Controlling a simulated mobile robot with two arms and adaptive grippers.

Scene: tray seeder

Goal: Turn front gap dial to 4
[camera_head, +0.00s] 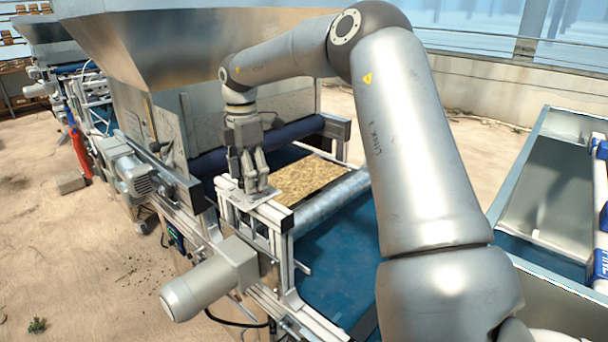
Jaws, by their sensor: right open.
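My right gripper (257,186) is in the middle of the view, at the end of my arm that comes in from the right. It points down with its fingers just above a small grey plate (246,199) on the aluminium frame of the seeder. It is open, though the fingers look close together from here. I cannot make out the front gap dial or its numbers; the gripper may hide it. Whether the fingertips touch anything is not clear. My left gripper is not in view.
A tray of brown substrate (310,178) lies on the blue belt (338,255), beside a metal roller (330,200). A large steel hopper (170,45) stands behind. A grey motor (200,288) juts out at the front left. A metal trough (545,185) stands at the right.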

